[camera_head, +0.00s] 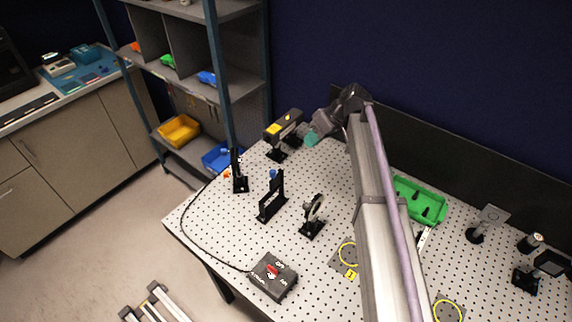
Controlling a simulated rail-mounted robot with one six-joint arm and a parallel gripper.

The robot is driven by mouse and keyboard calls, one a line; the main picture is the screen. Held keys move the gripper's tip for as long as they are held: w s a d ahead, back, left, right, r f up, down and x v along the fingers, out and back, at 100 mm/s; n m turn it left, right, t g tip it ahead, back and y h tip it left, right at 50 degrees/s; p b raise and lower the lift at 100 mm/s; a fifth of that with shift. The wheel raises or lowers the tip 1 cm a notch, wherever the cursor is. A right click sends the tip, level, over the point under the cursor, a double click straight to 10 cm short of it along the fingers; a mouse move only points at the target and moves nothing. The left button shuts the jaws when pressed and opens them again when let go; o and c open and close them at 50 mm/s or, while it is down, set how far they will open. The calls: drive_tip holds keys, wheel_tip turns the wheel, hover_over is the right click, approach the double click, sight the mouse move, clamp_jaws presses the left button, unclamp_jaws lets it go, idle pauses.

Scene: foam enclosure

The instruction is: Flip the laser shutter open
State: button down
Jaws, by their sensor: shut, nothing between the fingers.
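A dark box with yellow labels (284,124), which looks like the laser, stands on a black mount at the back left of the perforated table (290,240). No shutter flap can be made out on it at this size. My gripper (310,139) is just right of this box, at the end of my arm reaching in from the lower right. Its teal tip is small in the picture. The fingers look closed with nothing held, and I cannot tell whether they touch the box.
On the table stand a black post (239,172), a black upright bracket (272,197) with a blue part, and a round optic mount (312,214). A grey control box (272,274) with a red switch lies in front, cabled. A green tray (420,200) lies right of my arm.

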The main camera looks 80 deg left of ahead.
drive_tip(key=b, duration=0.8)
approach(275, 179)
drive_tip(key=s+a+f, duration=0.2)
drive_tip(key=s+f, duration=0.1)
drive_tip(key=f, duration=0.1)
drive_tip(key=shift+s+n, duration=0.15)
drive_tip(key=shift+n, duration=0.15)
drive_tip(key=s+d, duration=0.1)
drive_tip(key=s, duration=0.1)
drive_tip(key=s+d, duration=0.2)
